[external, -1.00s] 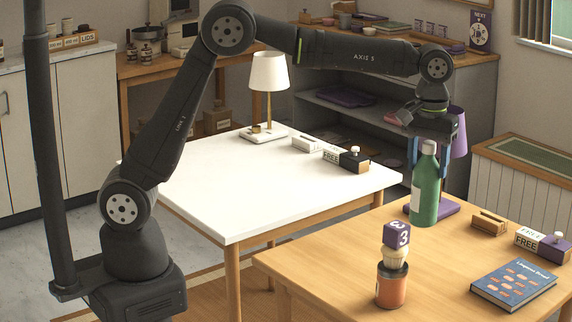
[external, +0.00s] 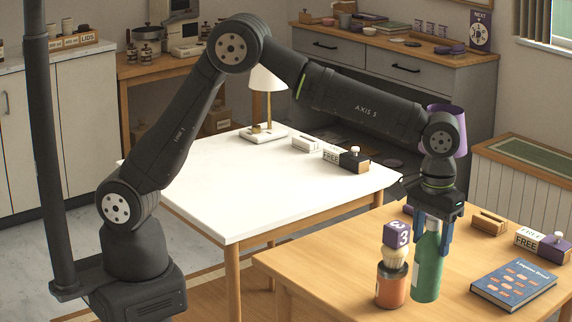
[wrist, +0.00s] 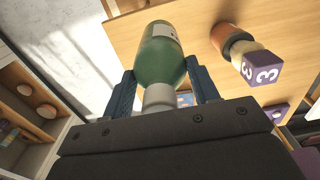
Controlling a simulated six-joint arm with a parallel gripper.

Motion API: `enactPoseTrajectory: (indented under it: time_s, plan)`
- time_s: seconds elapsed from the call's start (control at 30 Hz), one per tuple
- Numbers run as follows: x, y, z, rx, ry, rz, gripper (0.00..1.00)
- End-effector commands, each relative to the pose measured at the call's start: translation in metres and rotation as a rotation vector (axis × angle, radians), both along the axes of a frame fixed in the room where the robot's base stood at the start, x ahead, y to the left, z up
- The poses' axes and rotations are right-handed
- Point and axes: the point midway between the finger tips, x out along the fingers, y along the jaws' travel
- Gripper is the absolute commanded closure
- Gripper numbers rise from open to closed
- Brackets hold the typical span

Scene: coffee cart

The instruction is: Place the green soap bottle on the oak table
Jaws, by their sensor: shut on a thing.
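My gripper (external: 433,222) is shut on the neck of the green soap bottle (external: 427,268) and holds it upright at the oak table (external: 340,255), beside the orange pot. I cannot tell whether the bottle's base touches the tabletop. In the wrist view the fingers (wrist: 162,90) flank the bottle's pale neck, and the green body (wrist: 160,55) extends beyond them. The oak surface (wrist: 195,15) shows behind it.
An orange pot (external: 391,288) with a brush and a purple cube marked 3 (external: 397,234) stands close left of the bottle. The white table (external: 250,185) stands behind.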

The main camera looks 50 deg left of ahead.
Motion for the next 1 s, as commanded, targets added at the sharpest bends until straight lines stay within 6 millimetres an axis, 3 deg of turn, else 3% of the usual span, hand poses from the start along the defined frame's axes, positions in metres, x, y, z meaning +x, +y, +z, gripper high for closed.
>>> enactPoseTrajectory:
  time_s: [0.17,0.6,0.87,1.0]
  plan:
    - [0.013,0.004,-0.020,0.000,0.000,0.004,0.98]
    - [0.099,0.031,-0.073,-0.001,0.000,0.004,0.98]
    - [0.112,0.036,-0.085,-0.001,0.000,0.001,0.98]
    - [0.111,0.036,-0.104,0.002,0.002,0.001,0.98]
